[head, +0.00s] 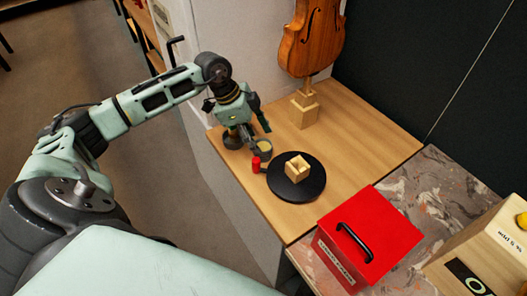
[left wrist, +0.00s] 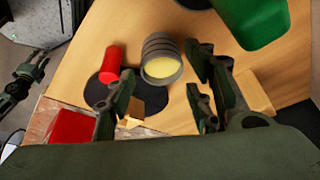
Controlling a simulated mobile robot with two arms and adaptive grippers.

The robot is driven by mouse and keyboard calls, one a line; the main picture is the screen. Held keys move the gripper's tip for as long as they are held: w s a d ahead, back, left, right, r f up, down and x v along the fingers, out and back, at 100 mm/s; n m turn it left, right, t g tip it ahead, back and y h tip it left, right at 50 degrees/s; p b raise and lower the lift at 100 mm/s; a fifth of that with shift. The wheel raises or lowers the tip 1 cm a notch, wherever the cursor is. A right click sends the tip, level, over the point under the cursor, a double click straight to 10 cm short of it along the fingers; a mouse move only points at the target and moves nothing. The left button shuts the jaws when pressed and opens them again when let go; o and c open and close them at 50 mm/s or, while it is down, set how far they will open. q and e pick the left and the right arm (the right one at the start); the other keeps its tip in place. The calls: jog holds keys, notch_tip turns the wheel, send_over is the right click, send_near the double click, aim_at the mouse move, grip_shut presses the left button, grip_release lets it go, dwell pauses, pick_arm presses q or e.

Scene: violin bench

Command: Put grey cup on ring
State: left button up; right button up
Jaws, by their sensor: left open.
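The grey cup (head: 264,149) stands on the wooden bench, just behind a small red cylinder. In the left wrist view the grey cup (left wrist: 161,62) has a ribbed side and a pale yellow inside. My left gripper (head: 250,146) is low over the bench, close beside the cup and partly covering it. In the left wrist view its fingers (left wrist: 158,104) are apart, with the cup showing beyond the gap between them. No ring is clearly recognisable; a dark round thing (head: 232,140) lies partly behind the gripper.
A black disc (head: 312,188) bearing a wooden block (head: 297,166) lies right of the red cylinder (head: 256,164). A violin (head: 312,38) stands at the back on a wooden base. A red box (head: 385,235) is at front right. A green object (left wrist: 252,22) shows in the wrist view.

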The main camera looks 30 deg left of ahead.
aim_at(262, 148)
pick_arm(q)
jog(key=x, duration=0.5)
jog(key=shift+a+f+p, duration=0.15)
jog(key=shift+a+p, duration=0.05)
jog(key=shift+p, duration=0.2)
jog(key=shift+c, duration=0.5)
jog(key=c, duration=1)
